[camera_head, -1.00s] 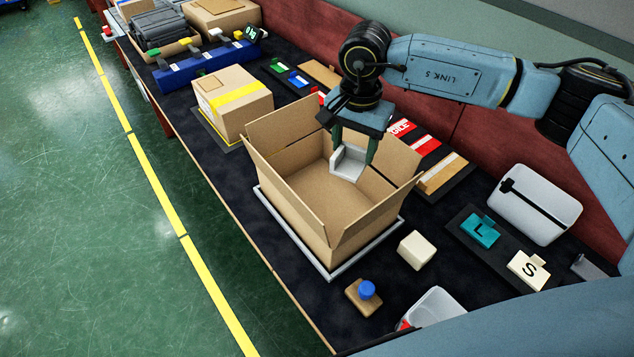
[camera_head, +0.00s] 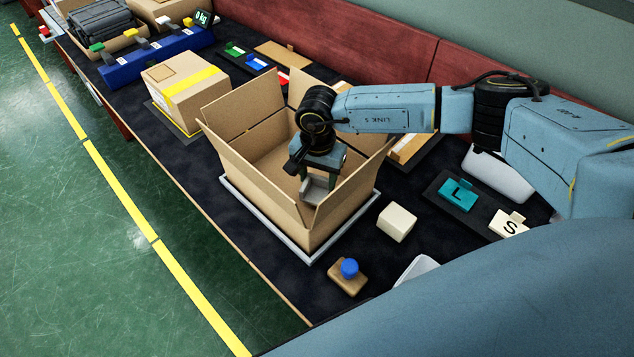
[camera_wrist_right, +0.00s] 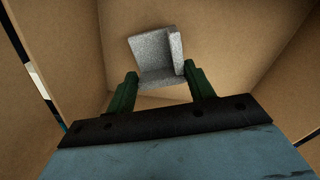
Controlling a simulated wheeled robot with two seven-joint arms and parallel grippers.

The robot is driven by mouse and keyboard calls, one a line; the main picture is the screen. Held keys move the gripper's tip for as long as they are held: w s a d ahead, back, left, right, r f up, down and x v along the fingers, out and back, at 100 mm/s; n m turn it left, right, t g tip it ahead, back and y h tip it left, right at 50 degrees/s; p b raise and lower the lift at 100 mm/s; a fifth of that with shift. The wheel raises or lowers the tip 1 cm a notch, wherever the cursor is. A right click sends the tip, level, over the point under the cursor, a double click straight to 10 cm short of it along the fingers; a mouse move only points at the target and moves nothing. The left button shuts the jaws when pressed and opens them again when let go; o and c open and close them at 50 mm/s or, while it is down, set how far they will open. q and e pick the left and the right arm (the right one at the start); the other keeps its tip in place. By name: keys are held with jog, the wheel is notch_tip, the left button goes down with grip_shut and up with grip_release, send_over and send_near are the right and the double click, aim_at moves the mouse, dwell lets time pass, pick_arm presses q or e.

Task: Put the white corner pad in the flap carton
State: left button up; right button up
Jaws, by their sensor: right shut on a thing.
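The flap carton (camera_head: 262,196) stands with its flaps up on a pale frame on the dark bench. My right gripper (camera_head: 316,188) reaches down inside the carton, near its right side. It is shut on the white corner pad (camera_head: 314,187), which is partly hidden by the gripper and a flap in the head view. In the right wrist view the pad (camera_wrist_right: 158,55) shows as a grey-white angled piece between the green fingers (camera_wrist_right: 161,88), with carton walls around it. I cannot tell whether the pad touches the carton floor. My left gripper is not in view.
A taped closed box (camera_head: 186,92) stands left of the carton. A cream block (camera_head: 397,222) and a blue-knobbed stamp (camera_head: 348,276) lie to the right and front. Teal L (camera_head: 457,193) and white S (camera_head: 508,226) blocks sit on a dark tray further right.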

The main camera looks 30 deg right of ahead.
aim_at(316, 190)
notch_tip(316, 190, down, 2)
jog(key=shift+f, duration=0.25)
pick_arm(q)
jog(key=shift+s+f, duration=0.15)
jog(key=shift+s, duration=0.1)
pick_arm(e)
jog(key=shift+f, duration=0.1)
jog(key=o, duration=1)
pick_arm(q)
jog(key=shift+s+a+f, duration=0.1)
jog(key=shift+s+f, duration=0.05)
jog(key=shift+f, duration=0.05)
